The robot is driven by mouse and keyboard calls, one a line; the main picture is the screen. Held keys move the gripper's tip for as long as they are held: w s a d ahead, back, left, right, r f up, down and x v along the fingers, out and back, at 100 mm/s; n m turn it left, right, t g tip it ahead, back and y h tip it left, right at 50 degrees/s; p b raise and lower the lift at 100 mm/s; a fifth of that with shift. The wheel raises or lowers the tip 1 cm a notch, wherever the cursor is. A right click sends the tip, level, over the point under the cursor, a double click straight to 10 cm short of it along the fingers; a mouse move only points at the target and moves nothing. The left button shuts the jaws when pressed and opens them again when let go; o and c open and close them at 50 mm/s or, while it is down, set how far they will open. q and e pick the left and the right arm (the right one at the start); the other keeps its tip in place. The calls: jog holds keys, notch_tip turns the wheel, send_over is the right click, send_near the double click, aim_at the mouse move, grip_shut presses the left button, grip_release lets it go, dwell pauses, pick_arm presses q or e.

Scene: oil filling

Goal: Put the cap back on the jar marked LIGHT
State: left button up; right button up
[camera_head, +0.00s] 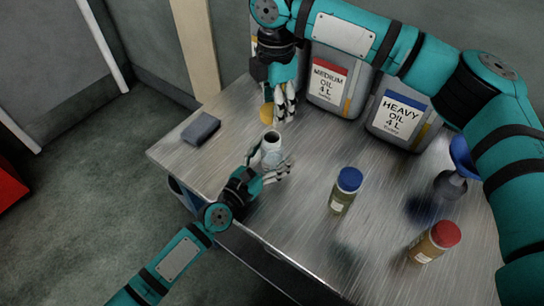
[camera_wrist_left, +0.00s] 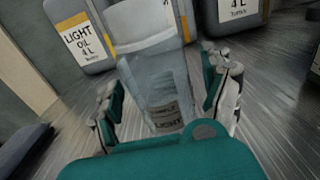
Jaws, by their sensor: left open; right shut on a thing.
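The fingers partly hide the cap.
Jars with a blue cap (camera_head: 349,179) and a red cap (camera_head: 445,234) stand to the right. Medium (camera_head: 330,83) and heavy (camera_head: 401,117) oil canisters and a light oil canister (camera_wrist_left: 80,40) stand at the back. A grey block (camera_head: 201,128) lies left; a blue funnel (camera_head: 462,157) stands right.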

aim_at(275, 135)
pick_arm(q)
jog(key=shift+c, duration=0.2)
grip_shut()
pick_arm(e)
jog(key=shift+f, duration=2.5)
jog(key=shift+f, duration=0.9)
jog(key=shift+f, duration=0.55)
